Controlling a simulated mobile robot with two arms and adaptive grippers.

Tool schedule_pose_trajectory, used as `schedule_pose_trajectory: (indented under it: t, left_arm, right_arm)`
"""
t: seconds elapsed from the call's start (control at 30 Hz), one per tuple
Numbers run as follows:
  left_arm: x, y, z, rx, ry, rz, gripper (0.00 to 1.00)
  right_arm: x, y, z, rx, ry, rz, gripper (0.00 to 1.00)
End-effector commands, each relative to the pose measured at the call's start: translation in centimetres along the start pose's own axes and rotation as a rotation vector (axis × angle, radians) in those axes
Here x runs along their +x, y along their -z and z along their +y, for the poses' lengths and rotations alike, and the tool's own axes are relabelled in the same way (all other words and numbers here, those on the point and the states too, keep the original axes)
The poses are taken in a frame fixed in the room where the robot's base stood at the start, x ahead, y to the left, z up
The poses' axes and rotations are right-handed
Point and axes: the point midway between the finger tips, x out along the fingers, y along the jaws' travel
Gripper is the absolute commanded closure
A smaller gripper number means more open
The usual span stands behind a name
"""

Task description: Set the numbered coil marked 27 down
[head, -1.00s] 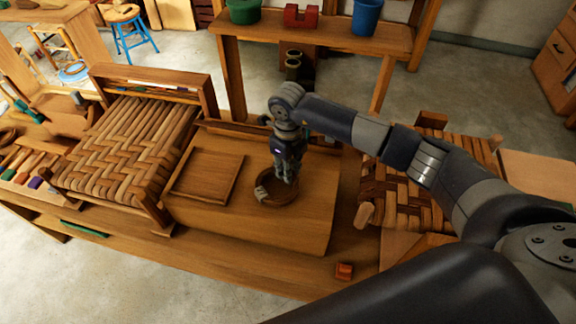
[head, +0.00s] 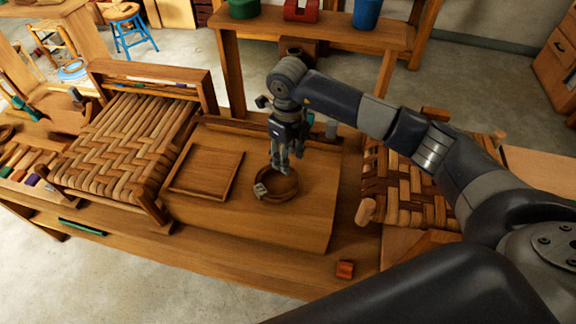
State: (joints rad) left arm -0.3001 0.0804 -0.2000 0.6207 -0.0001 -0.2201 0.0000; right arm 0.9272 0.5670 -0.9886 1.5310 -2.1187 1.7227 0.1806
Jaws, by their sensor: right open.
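A round brown coil (head: 277,185) lies on the wooden board in the middle of the bench. It carries a small pale tag (head: 260,190) on its left side; the number on it is too small to read. My right gripper (head: 281,168) points down just above the coil's back edge. Its fingers are open, and whether they touch the coil I cannot tell. My left gripper is out of view.
A shallow square wooden tray (head: 206,173) lies left of the coil. A woven seat (head: 128,150) stands further left, and another woven seat (head: 405,190) is at the right. A small orange block (head: 345,269) lies near the bench's front edge. The board's front part is clear.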

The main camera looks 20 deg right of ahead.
Motion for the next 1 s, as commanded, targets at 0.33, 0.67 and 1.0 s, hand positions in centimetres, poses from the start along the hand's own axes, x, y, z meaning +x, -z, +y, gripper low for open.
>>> schedule_pose_trajectory:
  t: [0.33, 0.67, 1.0]
  left_arm:
    - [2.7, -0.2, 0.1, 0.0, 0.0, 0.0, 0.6]
    - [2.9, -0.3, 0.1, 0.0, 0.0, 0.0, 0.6]
    - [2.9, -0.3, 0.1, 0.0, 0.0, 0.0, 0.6]
  right_arm:
    - [-6.5, -0.1, 0.0, 0.0, 0.001, -0.003, 0.58]
    - [-7.9, 0.0, 0.0, 0.001, 0.0, 0.0, 0.58]
    - [-7.9, 0.0, 0.0, 0.001, 0.0, 0.0, 0.58]
